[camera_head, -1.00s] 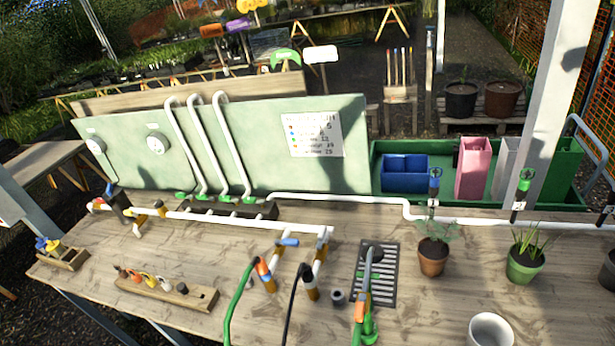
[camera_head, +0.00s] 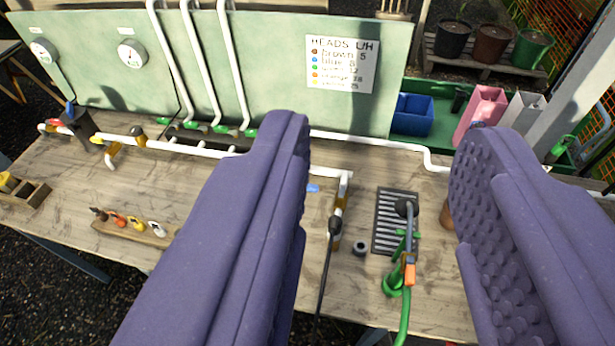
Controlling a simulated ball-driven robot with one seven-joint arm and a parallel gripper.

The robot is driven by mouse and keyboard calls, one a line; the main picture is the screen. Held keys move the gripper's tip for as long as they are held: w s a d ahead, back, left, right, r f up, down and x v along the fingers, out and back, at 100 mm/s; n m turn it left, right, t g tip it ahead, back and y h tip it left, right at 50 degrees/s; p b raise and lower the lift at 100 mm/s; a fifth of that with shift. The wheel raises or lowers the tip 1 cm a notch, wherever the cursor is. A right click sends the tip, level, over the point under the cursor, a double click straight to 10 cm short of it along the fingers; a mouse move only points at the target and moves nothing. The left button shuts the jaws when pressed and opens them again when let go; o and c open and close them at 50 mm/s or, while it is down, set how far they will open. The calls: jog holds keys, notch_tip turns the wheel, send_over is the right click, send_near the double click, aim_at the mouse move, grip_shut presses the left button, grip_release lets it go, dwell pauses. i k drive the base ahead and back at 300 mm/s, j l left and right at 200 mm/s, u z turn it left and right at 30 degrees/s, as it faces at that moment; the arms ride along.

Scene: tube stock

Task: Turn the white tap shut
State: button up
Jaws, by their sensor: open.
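My gripper (camera_head: 382,128) is open, its two purple padded jaws wide apart and empty in the foreground. The right jaw's inner face has round nubs. A white pipe (camera_head: 190,149) runs along the bench behind the left jaw and ends at a white elbow with a brassy fitting (camera_head: 338,214). A blue tap handle (camera_head: 313,188) shows just right of the left jaw. Near the pipe's left end are a red handle (camera_head: 55,122) and a black handle (camera_head: 137,131). I cannot make out a white tap handle; the left jaw hides part of the pipework.
A drain grate (camera_head: 383,240) with a green hose and orange-ended fitting (camera_head: 409,270) lies between the jaws. A wooden block (camera_head: 112,232) holds small coloured heads. A pale green board (camera_head: 275,75) stands behind. A blue bin (camera_head: 411,114) and a pink bin (camera_head: 482,108) stand at right.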

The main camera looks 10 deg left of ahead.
aim_at(345, 174)
jog(key=i+j+z, duration=0.1)
jog(key=i, duration=0.4)
jog(key=i+j, duration=0.25)
jog(key=i, duration=0.25)
jog(key=z, duration=0.05)
